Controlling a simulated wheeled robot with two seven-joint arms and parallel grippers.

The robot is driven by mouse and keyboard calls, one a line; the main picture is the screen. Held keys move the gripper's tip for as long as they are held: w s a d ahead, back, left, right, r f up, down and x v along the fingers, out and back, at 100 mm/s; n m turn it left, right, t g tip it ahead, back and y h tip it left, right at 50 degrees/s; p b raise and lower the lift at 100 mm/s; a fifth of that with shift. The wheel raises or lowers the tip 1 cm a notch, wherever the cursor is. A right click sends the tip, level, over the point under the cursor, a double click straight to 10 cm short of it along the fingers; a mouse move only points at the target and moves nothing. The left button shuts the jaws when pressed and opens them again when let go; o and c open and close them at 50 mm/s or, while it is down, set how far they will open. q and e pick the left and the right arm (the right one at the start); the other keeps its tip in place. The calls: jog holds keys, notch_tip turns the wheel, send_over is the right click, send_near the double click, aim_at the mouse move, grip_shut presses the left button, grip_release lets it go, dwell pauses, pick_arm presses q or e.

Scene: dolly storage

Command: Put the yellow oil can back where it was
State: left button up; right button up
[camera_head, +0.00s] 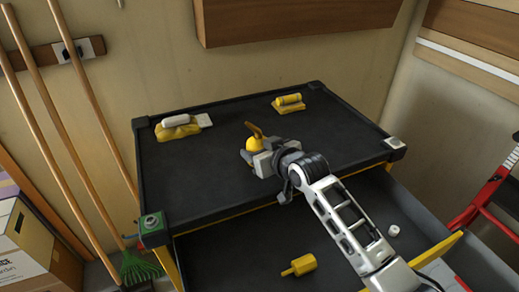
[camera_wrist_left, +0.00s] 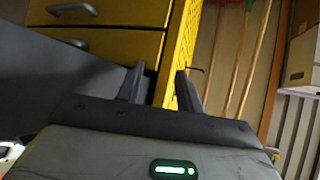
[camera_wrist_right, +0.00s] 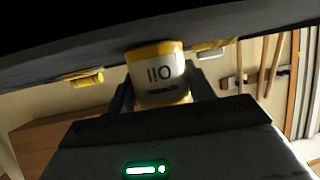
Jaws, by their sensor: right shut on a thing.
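The yellow oil can (camera_head: 254,144) with a brown spout is at the middle of the dark dolly top (camera_head: 220,185). My right gripper (camera_head: 263,153) is shut on it. In the right wrist view the oil can (camera_wrist_right: 157,72) shows a white label with dark letters, between the two fingers (camera_wrist_right: 160,95). It is at or very near the surface; I cannot tell if it touches. My left gripper (camera_wrist_left: 160,92) shows only in its wrist view, its fingers apart with nothing between them, before the yellow drawers (camera_wrist_left: 120,45).
Yellow items with a white piece (camera_head: 180,125) lie at the top's back left, another yellow item (camera_head: 289,102) at the back right. An open drawer (camera_head: 330,255) in front holds a yellow object (camera_head: 299,265) and a small white piece (camera_head: 393,231). A red ladder (camera_head: 490,190) stands at right.

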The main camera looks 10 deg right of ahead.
jog(key=shift+f, duration=0.15)
jog(key=o, duration=1)
jog(key=shift+o, duration=0.2)
jog(key=shift+r, duration=0.25)
jog(key=v, duration=1.2)
jog(key=shift+f, duration=0.1)
